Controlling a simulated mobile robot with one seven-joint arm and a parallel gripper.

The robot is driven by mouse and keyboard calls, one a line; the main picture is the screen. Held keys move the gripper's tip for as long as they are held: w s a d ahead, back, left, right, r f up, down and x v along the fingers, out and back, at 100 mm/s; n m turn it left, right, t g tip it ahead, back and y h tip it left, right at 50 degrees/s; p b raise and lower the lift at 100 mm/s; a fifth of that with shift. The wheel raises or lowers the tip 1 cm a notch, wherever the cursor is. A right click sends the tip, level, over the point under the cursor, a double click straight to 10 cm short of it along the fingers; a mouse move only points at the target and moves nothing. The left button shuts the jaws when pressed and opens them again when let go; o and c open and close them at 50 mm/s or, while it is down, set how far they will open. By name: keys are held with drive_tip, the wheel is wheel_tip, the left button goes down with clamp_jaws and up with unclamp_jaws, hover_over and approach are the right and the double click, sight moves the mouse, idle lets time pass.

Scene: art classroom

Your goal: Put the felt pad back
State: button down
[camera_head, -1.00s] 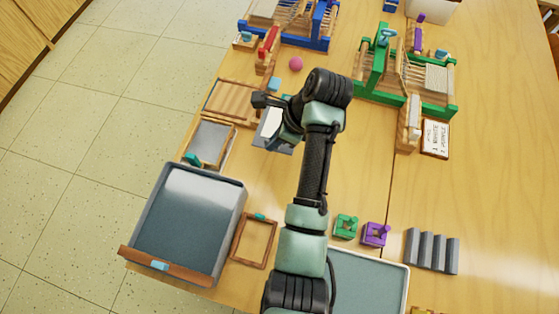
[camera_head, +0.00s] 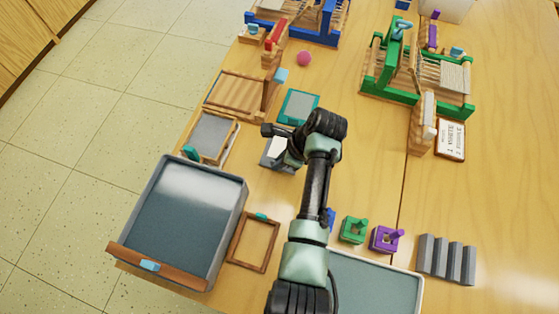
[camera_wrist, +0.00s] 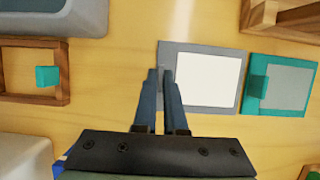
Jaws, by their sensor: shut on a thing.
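The grey-bordered flat piece with a white face (camera_wrist: 209,80), which I take as the felt pad, lies flat in front of my gripper in the wrist view. In the head view its white face (camera_head: 278,146) shows left of my arm, partly hidden. My gripper (camera_wrist: 160,75) is shut at its left edge, apparently on a narrow tab there. I cannot tell whether the piece touches the table. A teal-bordered grey panel with a tab (camera_head: 298,106) lies just beyond it; it also shows at the right in the wrist view (camera_wrist: 284,85).
A grey tray with a wooden bar (camera_head: 190,222) stands at the left, with an empty wooden frame (camera_head: 252,243) beside it. A grey screen (camera_head: 212,134) and a slatted wooden frame (camera_head: 236,93) lie along the left edge. Green and purple blocks (camera_head: 385,238) stand right of my arm.

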drive_tip(key=shift+f, duration=0.25)
drive_tip(key=shift+f, duration=0.15)
drive_tip(key=c, duration=1)
unclamp_jaws()
drive_tip(key=p+v, duration=0.1)
drive_tip(key=v, duration=1.1)
drive_tip(key=shift+p, duration=0.35)
